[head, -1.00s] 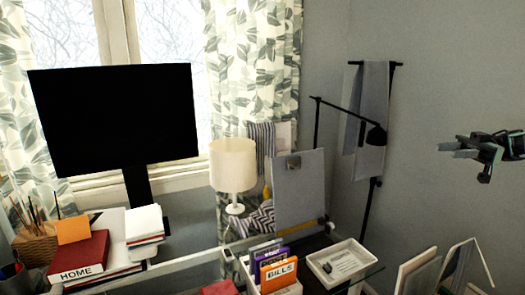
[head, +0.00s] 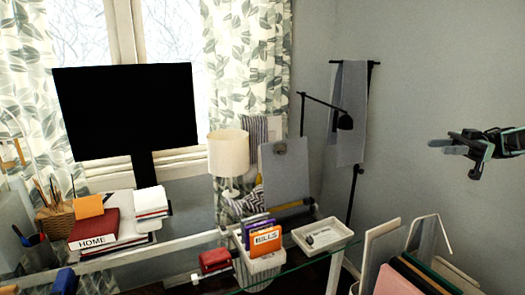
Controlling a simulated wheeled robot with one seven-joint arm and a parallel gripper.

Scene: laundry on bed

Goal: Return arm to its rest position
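My gripper (head: 452,145) is at the right of the head view, in front of the bare grey wall. It points left and is apart from everything on the desk. The fingers are seen nearly edge-on, so I cannot tell whether there is a gap between them. No object shows in it. The rest of my arm runs out of the right edge of the picture.
A glass desk (head: 318,262) crosses the lower view, with a black monitor (head: 125,112), a lamp (head: 229,153), a bills box (head: 265,243) and a white tray (head: 323,236). A folder rack (head: 382,240) stands lower right. A black stand (head: 353,195) is by the wall.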

